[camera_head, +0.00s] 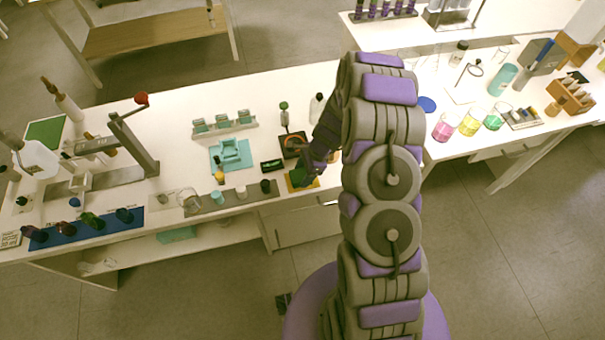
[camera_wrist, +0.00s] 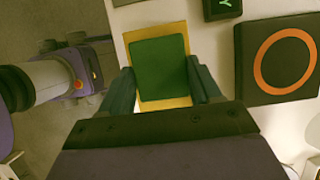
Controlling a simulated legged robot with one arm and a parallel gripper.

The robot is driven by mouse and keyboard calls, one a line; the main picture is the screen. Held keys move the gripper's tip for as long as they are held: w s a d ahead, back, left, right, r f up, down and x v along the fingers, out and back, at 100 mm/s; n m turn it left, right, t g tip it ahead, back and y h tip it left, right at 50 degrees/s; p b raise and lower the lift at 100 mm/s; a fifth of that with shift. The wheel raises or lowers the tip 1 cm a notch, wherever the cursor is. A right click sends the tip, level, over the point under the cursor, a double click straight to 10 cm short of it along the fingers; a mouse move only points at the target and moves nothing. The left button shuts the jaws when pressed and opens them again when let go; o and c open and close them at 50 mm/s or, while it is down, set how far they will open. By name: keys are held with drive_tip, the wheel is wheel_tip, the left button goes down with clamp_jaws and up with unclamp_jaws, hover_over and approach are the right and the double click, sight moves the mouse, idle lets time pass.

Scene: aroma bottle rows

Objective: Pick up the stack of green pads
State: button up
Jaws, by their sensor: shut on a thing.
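The stack of green pads (camera_wrist: 160,68) shows in the wrist view as a dark green square over a yellow mat (camera_wrist: 170,30). My gripper (camera_wrist: 162,88) has one finger on each side of the pads and is shut on them. In the head view the green pads (camera_head: 298,175) are partly hidden by my gripper (camera_head: 306,172), near the front edge of the table, and the yellow mat (camera_head: 302,186) shows below them. I cannot tell whether the pads touch the mat. The stack's lower part is hidden.
A dark square plate with an orange ring (camera_wrist: 285,62) lies right of the pads in the wrist view. A small black box with green lettering (camera_wrist: 222,8) is beside it. In the head view a grey strip with small jars (camera_head: 232,200) lies left, along the front edge.

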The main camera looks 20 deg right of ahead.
sight(299, 177)
drive_tip(key=r, duration=0.2)
drive_tip(key=r+p, duration=0.1)
drive_tip(key=shift+s+d+r, duration=0.15)
drive_tip(key=shift+s+r, duration=0.05)
drive_tip(key=shift+r, duration=0.15)
drive_tip(key=s+d+r+p, duration=0.1)
drive_tip(key=s+d+p, duration=0.1)
drive_tip(key=s, duration=1.3)
drive_tip(key=shift+s+d, duration=0.15)
drive_tip(key=shift+d, duration=0.4)
drive_tip(key=o, duration=0.5)
drive_tip(key=c, duration=0.4)
